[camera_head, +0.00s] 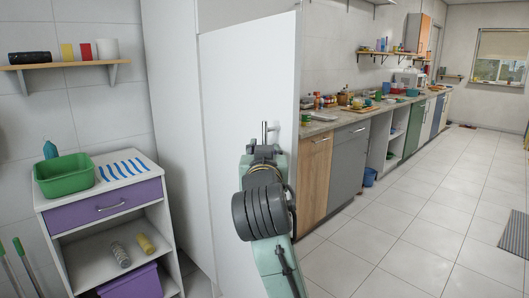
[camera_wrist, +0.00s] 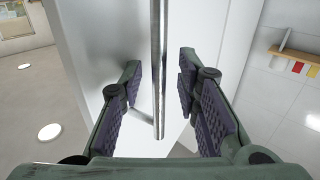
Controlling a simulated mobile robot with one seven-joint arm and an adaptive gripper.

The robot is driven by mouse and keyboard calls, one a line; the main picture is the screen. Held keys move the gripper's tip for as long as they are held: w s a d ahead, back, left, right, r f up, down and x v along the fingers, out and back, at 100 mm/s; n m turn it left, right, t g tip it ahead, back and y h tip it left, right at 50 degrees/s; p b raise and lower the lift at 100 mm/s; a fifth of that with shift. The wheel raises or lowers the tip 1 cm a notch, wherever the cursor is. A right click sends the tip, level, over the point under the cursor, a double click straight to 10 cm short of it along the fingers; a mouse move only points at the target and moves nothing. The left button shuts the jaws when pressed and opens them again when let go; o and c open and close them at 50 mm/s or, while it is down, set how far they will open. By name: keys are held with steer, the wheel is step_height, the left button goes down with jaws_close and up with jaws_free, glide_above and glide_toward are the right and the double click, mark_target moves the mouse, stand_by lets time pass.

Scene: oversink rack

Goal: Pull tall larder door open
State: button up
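The tall white larder door (camera_head: 250,85) stands upright in the middle of the head view, and I cannot tell whether it is ajar. Its vertical metal bar handle (camera_head: 264,128) shows just above my gripper (camera_head: 264,148), whose fingers are mostly hidden there by my wrist. In the wrist view, the handle (camera_wrist: 157,60) runs down between the two fingers of my gripper (camera_wrist: 159,75). The fingers are open, with a visible gap between each dark pad and the bar. The white door surface (camera_wrist: 105,45) lies behind the handle.
A white side unit with a purple drawer (camera_head: 105,202) and a green basin (camera_head: 64,174) stands left of the larder. A wall shelf (camera_head: 60,65) hangs above it. A counter (camera_head: 345,122) with cabinets runs along the right.

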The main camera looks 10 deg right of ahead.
steer(key=s+a, duration=0.1)
steer(key=s, duration=0.6)
steer(key=shift+s+a, duration=0.15)
steer(key=shift+s, duration=0.05)
